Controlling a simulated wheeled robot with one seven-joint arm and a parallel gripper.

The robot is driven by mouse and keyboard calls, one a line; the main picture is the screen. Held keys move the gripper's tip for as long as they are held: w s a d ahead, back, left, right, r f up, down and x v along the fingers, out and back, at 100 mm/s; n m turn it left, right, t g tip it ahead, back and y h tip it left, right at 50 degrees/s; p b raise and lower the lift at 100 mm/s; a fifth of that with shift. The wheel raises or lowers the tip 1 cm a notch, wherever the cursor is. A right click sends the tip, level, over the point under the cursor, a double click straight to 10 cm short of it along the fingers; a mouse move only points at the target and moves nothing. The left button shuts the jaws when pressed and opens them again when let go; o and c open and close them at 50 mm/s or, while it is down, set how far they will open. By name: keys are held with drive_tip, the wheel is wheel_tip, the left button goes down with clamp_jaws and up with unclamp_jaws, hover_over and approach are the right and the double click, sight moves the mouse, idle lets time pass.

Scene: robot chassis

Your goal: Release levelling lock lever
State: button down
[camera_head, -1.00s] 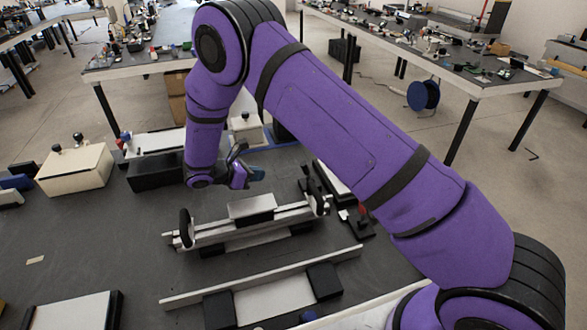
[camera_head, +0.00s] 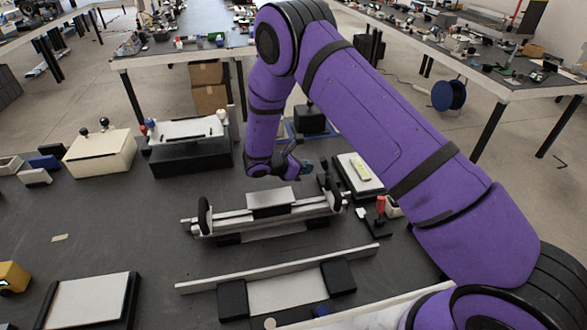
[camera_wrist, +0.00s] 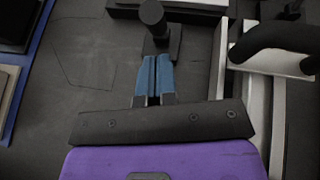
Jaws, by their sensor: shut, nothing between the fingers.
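My gripper (camera_wrist: 152,76) has its two blue fingertips together, with nothing between them. A black post with a round knob (camera_wrist: 152,14) stands on a dark block just ahead of the fingertips in the wrist view, with a small gap showing; it may be the lock lever. In the head view my gripper (camera_head: 307,166) is above the table, behind the right part of a white rail assembly (camera_head: 235,222). A dark upright part (camera_head: 325,180) stands just right of it, probably the same post. A red-topped handle (camera_head: 380,204) on a black base is farther right.
A blue-edged tray (camera_wrist: 30,75) lies left. Grey tabletop (camera_wrist: 85,55) is bare between tray and post. A second rail (camera_head: 290,265) lies in front.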

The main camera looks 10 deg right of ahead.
sight(325, 160)
drive_tip(key=shift+w+d+r, duration=0.2)
drive_tip(key=shift+d+r, duration=0.05)
drive_tip(key=shift+d, duration=0.35)
drive_tip(key=shift+w+d+r, duration=0.15)
drive_tip(key=shift+d+r, duration=0.1)
drive_tip(key=shift+d, duration=0.35)
drive_tip(key=shift+d+r, duration=0.1)
drive_tip(key=shift+d, duration=0.05)
drive_tip(key=shift+d+r+y, duration=0.1)
drive_tip(key=shift+d+y, duration=0.05)
drive_tip(key=shift+y, duration=0.25)
drive_tip(key=shift+d+r+y, duration=0.2)
drive_tip(key=shift+d+y, duration=0.05)
drive_tip(key=shift+y, duration=0.05)
drive_tip(key=shift+d+r+y, duration=0.3)
drive_tip(key=shift+d+y, duration=0.25)
drive_tip(key=shift+y, duration=0.15)
drive_tip(key=shift+d+r+m+y, duration=0.15)
drive_tip(key=shift+d+r+y, duration=0.05)
drive_tip(key=shift+d+y, duration=0.35)
drive_tip(key=shift+d+r+m+y, duration=0.15)
drive_tip(key=shift+d+y, duration=0.25)
drive_tip(key=shift+y, duration=0.15)
drive_tip(key=shift+d+r+y, duration=0.1)
drive_tip(key=shift+d+y, duration=0.8)
drive_tip(key=shift+d, duration=0.45)
